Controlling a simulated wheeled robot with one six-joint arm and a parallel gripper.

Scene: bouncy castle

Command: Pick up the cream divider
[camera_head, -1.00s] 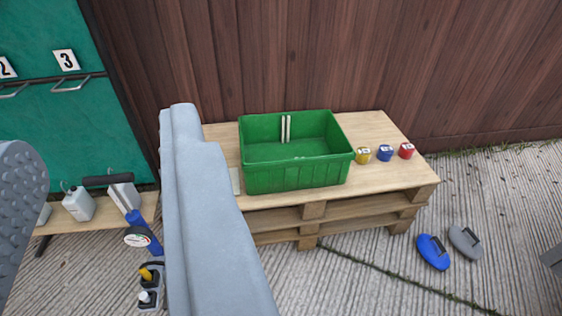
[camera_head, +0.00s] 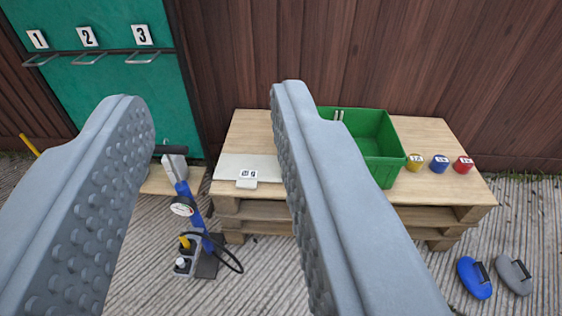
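A flat cream panel (camera_head: 232,163), which looks like the cream divider, lies on the left part of the wooden pallet table (camera_head: 425,131). A small white block with a dark-marked label (camera_head: 247,179) is at its front edge. The green crate (camera_head: 391,172) stands to its right, partly hidden by my right finger. Pale upright strips (camera_head: 339,115) show at the crate's back wall. My gripper (camera_head: 205,92) is open and empty. Its fingers are spread wide in the foreground, and the panel shows between them, farther off. The panel's right end may be hidden by the right finger.
Yellow (camera_head: 415,162), blue (camera_head: 439,164) and red (camera_head: 463,165) pots stand right of the crate. A blue pump (camera_head: 192,200) and a socket block (camera_head: 187,256) are left of the table. Blue (camera_head: 474,278) and grey (camera_head: 513,276) handled pads lie on the ground. A wooden wall is behind.

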